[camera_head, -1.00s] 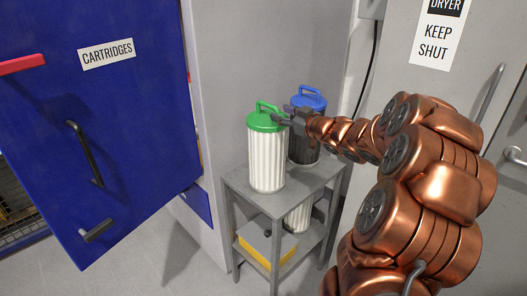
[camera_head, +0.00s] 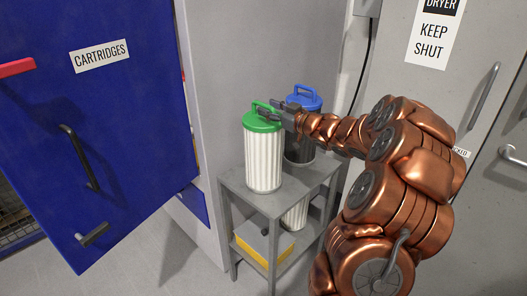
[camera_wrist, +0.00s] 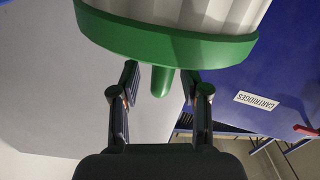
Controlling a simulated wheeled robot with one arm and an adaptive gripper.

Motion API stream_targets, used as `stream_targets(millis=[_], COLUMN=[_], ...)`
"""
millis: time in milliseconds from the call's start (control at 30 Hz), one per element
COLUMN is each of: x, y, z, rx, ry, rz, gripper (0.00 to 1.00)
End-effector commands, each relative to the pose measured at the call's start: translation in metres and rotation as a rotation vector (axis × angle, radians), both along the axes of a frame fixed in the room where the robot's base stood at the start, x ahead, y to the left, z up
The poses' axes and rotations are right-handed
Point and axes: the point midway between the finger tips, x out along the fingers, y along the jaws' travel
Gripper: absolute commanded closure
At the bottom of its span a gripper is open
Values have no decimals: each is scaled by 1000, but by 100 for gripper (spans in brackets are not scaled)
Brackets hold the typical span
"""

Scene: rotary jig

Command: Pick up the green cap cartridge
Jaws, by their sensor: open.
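The green cap cartridge (camera_head: 263,158) stands upright on the top shelf of a grey stand, white and pleated with a green cap and a loop handle. In the wrist view, its green cap (camera_wrist: 165,45) is at the top, inverted, and its handle (camera_wrist: 162,80) projects between my finger tips. My gripper (camera_head: 268,110) is at the handle in the head view. It is open, with a finger on each side of the handle (camera_wrist: 160,84) and gaps visible. Whether a finger touches the handle cannot be told.
A blue-capped dark cartridge (camera_head: 301,145) stands close behind, partly hidden by my gripper. The grey stand (camera_head: 270,203) has a yellow box (camera_head: 265,243) and a white cartridge (camera_head: 295,214) below. A blue door (camera_head: 95,140) is at left, a grey dryer (camera_head: 475,75) at right.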

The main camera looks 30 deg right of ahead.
Motion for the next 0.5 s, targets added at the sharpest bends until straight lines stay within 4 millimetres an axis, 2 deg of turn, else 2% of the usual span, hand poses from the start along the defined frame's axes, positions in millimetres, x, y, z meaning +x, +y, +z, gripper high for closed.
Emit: stream_targets(millis=[200, 500], x=[22, 30], y=[5, 6], z=[5, 3], rx=[-2, -2], ry=[-3, -1], rz=[2, -1], gripper=[54, 54])
